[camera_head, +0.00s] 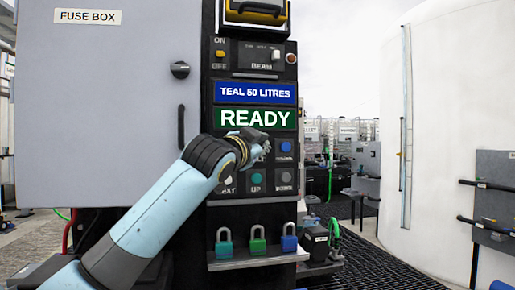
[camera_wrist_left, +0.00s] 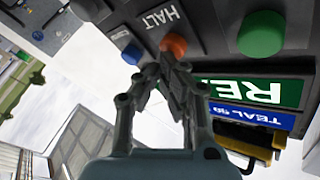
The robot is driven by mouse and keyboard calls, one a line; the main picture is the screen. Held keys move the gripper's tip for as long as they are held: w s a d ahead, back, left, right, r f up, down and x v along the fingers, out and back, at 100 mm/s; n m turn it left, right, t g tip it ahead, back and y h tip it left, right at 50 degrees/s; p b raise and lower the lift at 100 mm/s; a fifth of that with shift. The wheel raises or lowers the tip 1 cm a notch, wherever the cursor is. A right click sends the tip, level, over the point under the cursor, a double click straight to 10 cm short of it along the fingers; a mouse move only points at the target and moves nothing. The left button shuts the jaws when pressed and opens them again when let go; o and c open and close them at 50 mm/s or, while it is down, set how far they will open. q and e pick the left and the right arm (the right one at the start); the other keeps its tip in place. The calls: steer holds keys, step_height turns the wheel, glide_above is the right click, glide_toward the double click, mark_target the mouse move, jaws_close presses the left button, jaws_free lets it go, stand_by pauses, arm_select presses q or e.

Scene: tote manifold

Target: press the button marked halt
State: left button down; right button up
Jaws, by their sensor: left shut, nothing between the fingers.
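The halt button is an orange-red round button (camera_wrist_left: 174,44) beside the label HALT, seen turned over in the left wrist view. My left gripper (camera_wrist_left: 166,66) is shut and empty, and its fingertips overlap the near edge of the button. I cannot tell whether they touch it. In the head view my left gripper (camera_head: 262,146) is in front of the button panel below the green READY display (camera_head: 255,119), and it hides the halt button there.
A blue button (camera_head: 285,146) is right of the gripper, with UP (camera_head: 256,178) and a grey button (camera_head: 285,177) below. A green button (camera_wrist_left: 262,33) sits beside HALT in the wrist view. A grey fuse box (camera_head: 100,110) stands left.

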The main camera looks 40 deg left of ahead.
arm_select(q)
steer(key=shift+s+d, duration=0.55)
steer(key=shift+d, duration=0.1)
steer(key=s+d+p, duration=0.1)
steer(key=d, duration=0.1)
steer(key=s+d+p, duration=0.1)
steer(key=s, duration=0.1)
steer(key=shift+s+d, duration=0.15)
steer(key=shift+d, duration=0.2)
stand_by(0.7)
